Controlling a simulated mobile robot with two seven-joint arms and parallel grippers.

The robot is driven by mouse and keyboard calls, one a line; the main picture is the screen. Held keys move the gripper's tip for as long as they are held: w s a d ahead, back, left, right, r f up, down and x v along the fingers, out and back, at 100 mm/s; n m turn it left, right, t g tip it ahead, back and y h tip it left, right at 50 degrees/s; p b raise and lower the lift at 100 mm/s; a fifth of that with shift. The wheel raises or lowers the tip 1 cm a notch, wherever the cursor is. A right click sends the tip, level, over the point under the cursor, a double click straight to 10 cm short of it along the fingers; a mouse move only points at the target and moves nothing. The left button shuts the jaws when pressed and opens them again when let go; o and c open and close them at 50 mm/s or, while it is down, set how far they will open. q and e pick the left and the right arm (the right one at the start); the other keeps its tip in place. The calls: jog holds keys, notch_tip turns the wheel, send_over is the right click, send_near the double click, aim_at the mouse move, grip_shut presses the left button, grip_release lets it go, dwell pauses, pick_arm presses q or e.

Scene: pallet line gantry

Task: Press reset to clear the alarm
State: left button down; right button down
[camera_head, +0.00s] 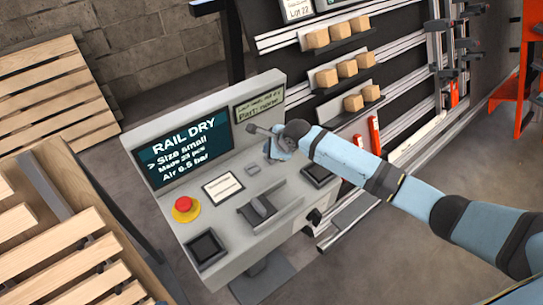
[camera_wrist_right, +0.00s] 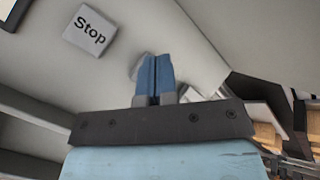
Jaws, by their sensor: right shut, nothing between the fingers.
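The grey console (camera_head: 215,172) carries a dark screen (camera_head: 183,146) reading "RAIL DRY", "Size small", "Made 23 pcs" and "Air 6.5 bar". My right gripper (camera_head: 272,153) is over the console's right part, below the small display (camera_head: 260,109) that reads "Part: none". In the right wrist view its blue fingers (camera_wrist_right: 155,60) are together and empty. A pale grey button-like piece (camera_wrist_right: 137,66) is partly hidden behind the fingertips; no label on it shows, and I cannot tell if they touch. A pale button (camera_wrist_right: 90,30) marked "Stop" is up and left of them. No button labelled reset is readable. My left gripper is out of view.
A red mushroom button (camera_head: 184,208) on a yellow base sits at the console's left. A dark square tray (camera_head: 206,248) and a white label card (camera_head: 222,187) are nearby. Wooden pallets (camera_head: 58,85) stand left. A rack with wooden blocks (camera_head: 348,69) stands behind.

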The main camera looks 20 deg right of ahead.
jog(key=shift+f, duration=0.3)
jog(key=shift+f, duration=0.45)
dwell(0.6)
jog(key=shift+r+p, duration=0.1)
jog(key=shift+p, duration=0.25)
jog(key=shift+r+p, duration=0.55)
jog(key=shift+p, duration=0.2)
jog(key=shift+r+p, duration=0.2)
jog(key=shift+p, duration=0.15)
jog(key=shift+r+p, duration=0.8)
jog(key=shift+p, duration=0.1)
notch_tip(320, 180, up, 4)
jog(key=p, duration=0.4)
jog(key=shift+f, duration=0.25)
